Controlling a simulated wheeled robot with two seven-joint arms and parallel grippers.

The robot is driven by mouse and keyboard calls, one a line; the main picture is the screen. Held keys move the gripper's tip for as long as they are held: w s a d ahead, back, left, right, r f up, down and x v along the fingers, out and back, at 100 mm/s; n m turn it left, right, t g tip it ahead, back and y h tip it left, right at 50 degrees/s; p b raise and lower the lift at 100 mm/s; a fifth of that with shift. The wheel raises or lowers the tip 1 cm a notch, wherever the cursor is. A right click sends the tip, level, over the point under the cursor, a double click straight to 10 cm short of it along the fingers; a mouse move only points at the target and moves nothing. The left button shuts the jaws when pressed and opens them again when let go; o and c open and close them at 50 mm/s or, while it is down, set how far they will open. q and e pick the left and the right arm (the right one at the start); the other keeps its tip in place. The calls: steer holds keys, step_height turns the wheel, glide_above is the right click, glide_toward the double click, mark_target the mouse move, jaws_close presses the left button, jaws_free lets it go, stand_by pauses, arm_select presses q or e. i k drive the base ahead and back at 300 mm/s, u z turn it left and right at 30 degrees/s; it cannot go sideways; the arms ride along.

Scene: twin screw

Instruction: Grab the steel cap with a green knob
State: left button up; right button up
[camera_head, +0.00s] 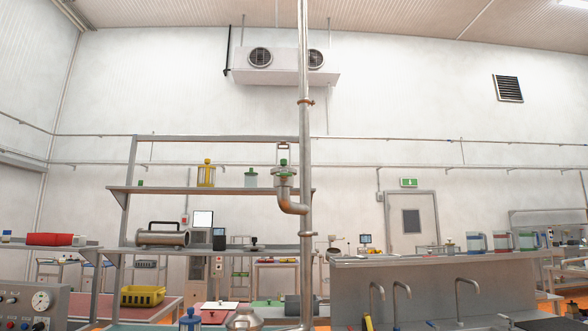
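A steel cap with a green knob on top (284,177) sits upright on the upturned end of a steel pipe elbow (293,207). The elbow joins a tall vertical pipe (304,120) just right of the picture's middle. A small loop-shaped metal part shows just above the green knob. Neither of my grippers shows in the head view, so I cannot see whether they are open or shut.
A steel shelf rack (215,190) stands behind the pipe, with a yellow container (206,174) and a green-lidded jar (251,178) on its upper shelf. A steel sink unit (440,285) with several taps stands at right. A steel domed vessel (245,319) shows at the bottom.

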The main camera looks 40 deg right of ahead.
mark_target(283, 160)
steer(key=z, duration=1.15)
